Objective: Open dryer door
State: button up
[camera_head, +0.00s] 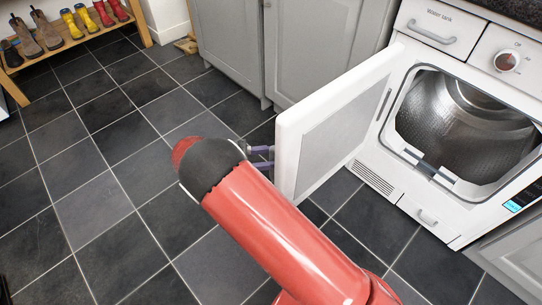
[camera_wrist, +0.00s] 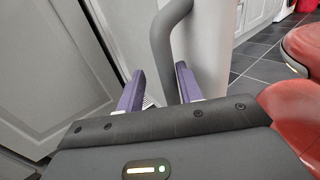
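The dryer (camera_head: 385,160) is white and stands at the right in the head view. Its door (camera_head: 290,150) is swung wide open to the left, and the metal drum (camera_head: 465,115) is exposed. My gripper (camera_head: 262,158) is at the outer side of the door, partly hidden behind my red arm. In the wrist view, my gripper (camera_wrist: 158,85) has its two purple fingers apart. The grey curved door handle (camera_wrist: 163,45) passes between the fingers, closer to the right one. There is a gap to the left finger, and I cannot tell whether the right finger touches it.
Grey cabinets (camera_head: 305,45) stand behind the door. A wooden rack (camera_head: 70,45) with several boots is at the top left. The dark tiled floor (camera_head: 95,170) left of my arm is clear. A water tank drawer (camera_head: 430,32) is at the dryer's top.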

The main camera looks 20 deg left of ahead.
jog(key=v, duration=0.7)
jog(key=shift+b, duration=0.4)
jog(key=shift+s, duration=0.1)
